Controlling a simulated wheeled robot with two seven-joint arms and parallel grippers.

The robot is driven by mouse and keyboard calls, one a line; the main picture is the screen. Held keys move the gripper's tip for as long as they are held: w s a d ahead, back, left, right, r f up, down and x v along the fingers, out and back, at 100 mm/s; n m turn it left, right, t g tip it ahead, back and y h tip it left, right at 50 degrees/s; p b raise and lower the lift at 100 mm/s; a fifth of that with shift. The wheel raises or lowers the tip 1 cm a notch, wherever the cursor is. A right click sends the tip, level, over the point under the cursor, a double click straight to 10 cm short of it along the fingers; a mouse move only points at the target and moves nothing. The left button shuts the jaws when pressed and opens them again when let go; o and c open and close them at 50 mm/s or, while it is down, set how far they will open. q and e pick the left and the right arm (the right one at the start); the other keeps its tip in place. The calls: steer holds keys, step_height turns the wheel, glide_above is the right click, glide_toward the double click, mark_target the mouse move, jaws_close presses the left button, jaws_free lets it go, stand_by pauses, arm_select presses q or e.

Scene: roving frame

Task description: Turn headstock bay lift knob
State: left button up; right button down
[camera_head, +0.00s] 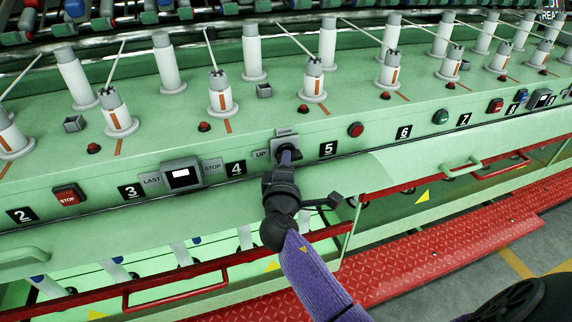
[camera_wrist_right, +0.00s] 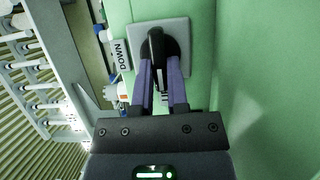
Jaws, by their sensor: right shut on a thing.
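The lift knob (camera_head: 288,154) is a black knob on a small grey plate on the green machine front, between the numbers 4 and 5. "UP" is lettered to its left in the head view. The right wrist view shows the black knob (camera_wrist_right: 157,48) on its square plate, with a "DOWN" label (camera_wrist_right: 121,55) to its left. My right gripper (camera_head: 285,160) reaches up to the knob from below. In the wrist view its two purple-grey fingers (camera_wrist_right: 160,85) are shut on the knob's sides. The fingers and wrist hide part of the knob. My left gripper is not in view.
A lit display box (camera_head: 181,174) and a red stop button (camera_head: 68,195) sit left of the knob. A red button (camera_head: 356,130) sits right. White spindles with bobbins line the green top. Red handles (camera_head: 175,291) and a red step (camera_head: 440,260) lie below.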

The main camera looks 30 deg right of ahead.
stand_by(0.4)
steer(key=c, duration=0.6)
jaws_free()
steer(key=v, duration=1)
steer(key=shift+f, duration=0.1)
